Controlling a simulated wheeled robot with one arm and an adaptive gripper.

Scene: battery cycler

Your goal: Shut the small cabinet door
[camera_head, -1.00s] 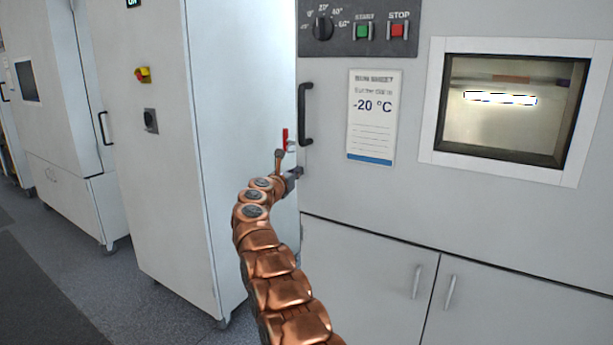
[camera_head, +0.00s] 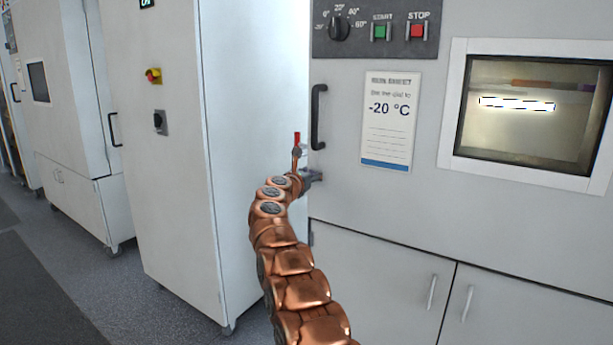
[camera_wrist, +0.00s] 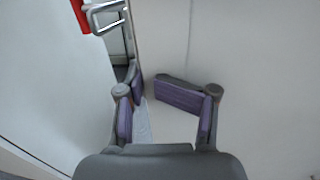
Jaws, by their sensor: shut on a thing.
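My gripper (camera_head: 313,176) is at the seam between the tall white cabinet (camera_head: 160,205) and the large grey chamber (camera_head: 350,190), below a black handle (camera_head: 318,117). In the wrist view, my gripper's purple-padded fingers (camera_wrist: 147,90) close on a thin pale panel (camera_wrist: 142,122), seen nearly edge-on. I cannot tell whether this panel is the small cabinet door. Two lower doors with bar handles, the left (camera_head: 375,280) and the right (camera_head: 520,310), look shut in the chamber's base. My own arm and gripper hide part of the seam.
A red piece (camera_wrist: 81,14) and a metal loop (camera_wrist: 107,17) are close by the left finger. A narrow dark gap (camera_wrist: 118,45) lies beyond it. The chamber has a window (camera_head: 530,115) and a control panel (camera_head: 375,30). Grey floor (camera_head: 110,295) is clear at the left.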

